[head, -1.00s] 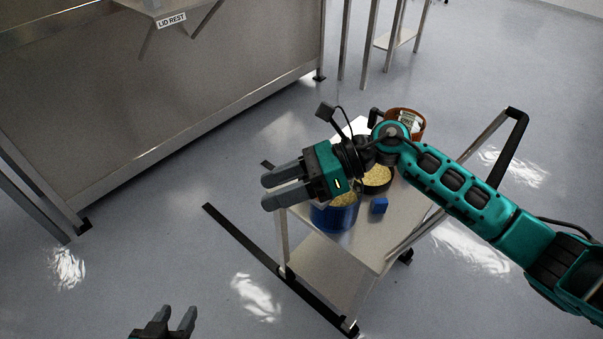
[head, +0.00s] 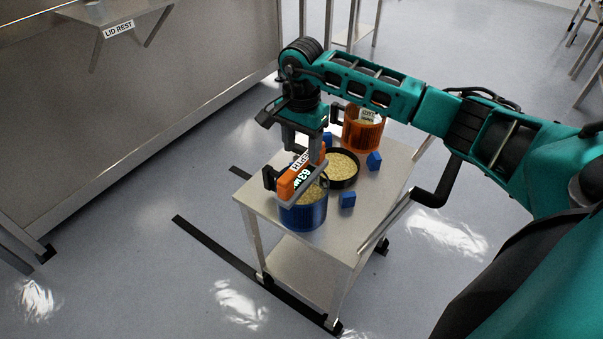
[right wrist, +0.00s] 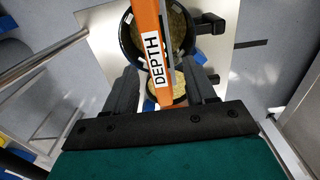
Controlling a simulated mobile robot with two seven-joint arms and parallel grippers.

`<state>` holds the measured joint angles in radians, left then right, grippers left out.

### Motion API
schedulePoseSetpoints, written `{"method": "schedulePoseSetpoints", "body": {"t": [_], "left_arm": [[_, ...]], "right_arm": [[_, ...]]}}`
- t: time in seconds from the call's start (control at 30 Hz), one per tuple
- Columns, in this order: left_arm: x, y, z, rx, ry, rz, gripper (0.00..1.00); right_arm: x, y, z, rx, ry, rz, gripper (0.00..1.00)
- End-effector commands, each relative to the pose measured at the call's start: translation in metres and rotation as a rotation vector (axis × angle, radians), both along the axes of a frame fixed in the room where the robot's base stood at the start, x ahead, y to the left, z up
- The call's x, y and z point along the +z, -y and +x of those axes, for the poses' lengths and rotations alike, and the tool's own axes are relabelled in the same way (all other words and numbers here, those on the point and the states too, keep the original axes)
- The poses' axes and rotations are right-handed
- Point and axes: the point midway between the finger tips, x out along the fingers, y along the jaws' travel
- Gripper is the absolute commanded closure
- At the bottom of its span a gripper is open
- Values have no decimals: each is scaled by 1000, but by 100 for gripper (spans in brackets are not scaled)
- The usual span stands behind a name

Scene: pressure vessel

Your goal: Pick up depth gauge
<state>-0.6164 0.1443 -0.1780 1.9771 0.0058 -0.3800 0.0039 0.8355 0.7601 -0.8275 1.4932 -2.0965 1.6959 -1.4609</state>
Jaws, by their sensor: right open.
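The depth gauge (head: 287,186) is orange with a white label and a grey bar. It lies across the top of the blue container (head: 303,217) on the cart. In the right wrist view the gauge (right wrist: 151,50) shows its "DEPTH" label and passes between the two dark fingers. My right gripper (head: 303,148) is open and points down at the gauge, with a finger on either side. I cannot tell whether a finger touches it. The gripper partly covers the gauge in the head view. My left gripper is out of view.
The cart top (head: 375,205) also holds a black round pan (head: 342,168) of grain, an orange container (head: 363,130) and several small blue blocks (head: 347,199). A steel bench (head: 150,90) marked "LID REST" stands at the left. The cart's front right top is clear.

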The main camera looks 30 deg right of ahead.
Motion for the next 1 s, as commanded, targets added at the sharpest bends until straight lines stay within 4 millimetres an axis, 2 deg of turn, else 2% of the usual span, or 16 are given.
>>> {"method": "schedulePoseSetpoints", "body": {"t": [0.17,0.4,0.5,0.77,1.0], "left_arm": [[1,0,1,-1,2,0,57],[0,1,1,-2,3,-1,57],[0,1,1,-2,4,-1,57],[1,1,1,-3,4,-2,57],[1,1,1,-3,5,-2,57]], "right_arm": [[-13,0,-1,-2,-1,1,45],[-48,-1,-5,-2,-1,3,45],[-57,-1,-5,-1,-1,2,45],[-59,-1,-5,-1,1,1,45],[-59,-1,-5,-1,1,1,67]]}}
